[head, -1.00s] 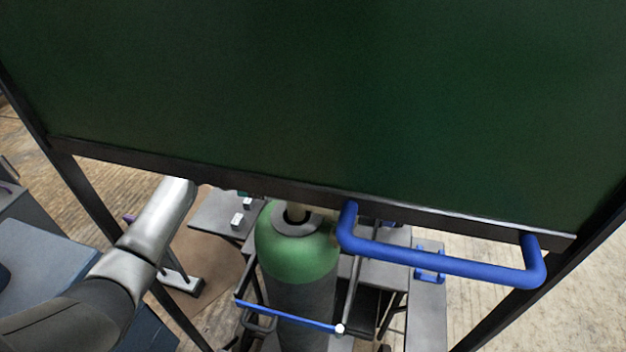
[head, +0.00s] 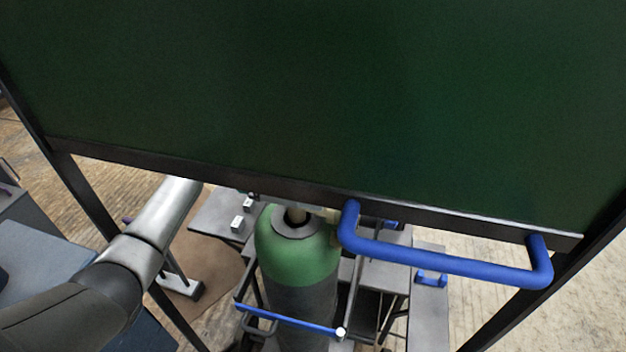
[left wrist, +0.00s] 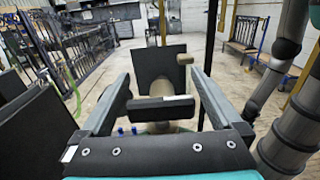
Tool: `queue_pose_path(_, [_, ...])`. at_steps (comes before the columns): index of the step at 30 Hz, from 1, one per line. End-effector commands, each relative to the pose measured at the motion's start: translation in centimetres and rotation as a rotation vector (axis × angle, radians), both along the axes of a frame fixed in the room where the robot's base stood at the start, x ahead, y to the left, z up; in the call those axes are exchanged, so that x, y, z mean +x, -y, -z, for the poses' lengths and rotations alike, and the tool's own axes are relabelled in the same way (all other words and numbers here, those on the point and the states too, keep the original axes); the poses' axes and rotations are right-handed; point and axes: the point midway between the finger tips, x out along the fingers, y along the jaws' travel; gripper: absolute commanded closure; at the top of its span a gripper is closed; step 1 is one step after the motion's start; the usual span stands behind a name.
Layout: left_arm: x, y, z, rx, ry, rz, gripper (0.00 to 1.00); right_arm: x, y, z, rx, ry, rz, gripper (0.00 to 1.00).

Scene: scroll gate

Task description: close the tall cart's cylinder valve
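In the head view a gas cylinder (head: 298,262) with a green shoulder and grey body stands upright behind the lower edge of a dark green panel (head: 320,90). Its neck shows, but the panel edge hides the valve above it. My left arm comes in from the left and passes under the panel edge, which hides its gripper there. In the left wrist view my left gripper (left wrist: 160,85) is open, its two fingers apart. A short black bar (left wrist: 160,109), perhaps the valve handle, lies between the fingers; I cannot tell if they touch it. My right gripper is not in view.
A thick blue handle (head: 450,264) juts from the panel's lower edge, right of the cylinder. Dark posts flank the panel. A thin blue bar (head: 288,318) crosses before the cylinder. In the left wrist view a dark plate (left wrist: 170,62) stands beyond the fingers.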

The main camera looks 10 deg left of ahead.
Motion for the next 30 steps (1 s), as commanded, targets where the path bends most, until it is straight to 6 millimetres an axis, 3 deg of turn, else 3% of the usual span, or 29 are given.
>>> queue_pose_path(8, [0.0,-0.2,0.0,0.0,-0.001,-0.002,0.0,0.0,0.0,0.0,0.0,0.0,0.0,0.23])
queue_pose_path(21, [0.4,-6.5,0.1,0.0,0.0,-0.002,0.0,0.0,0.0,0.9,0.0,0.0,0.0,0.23])
queue_pose_path(30, [0.4,-7.6,0.0,0.0,0.001,-0.001,0.0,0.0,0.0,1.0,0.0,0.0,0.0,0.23])
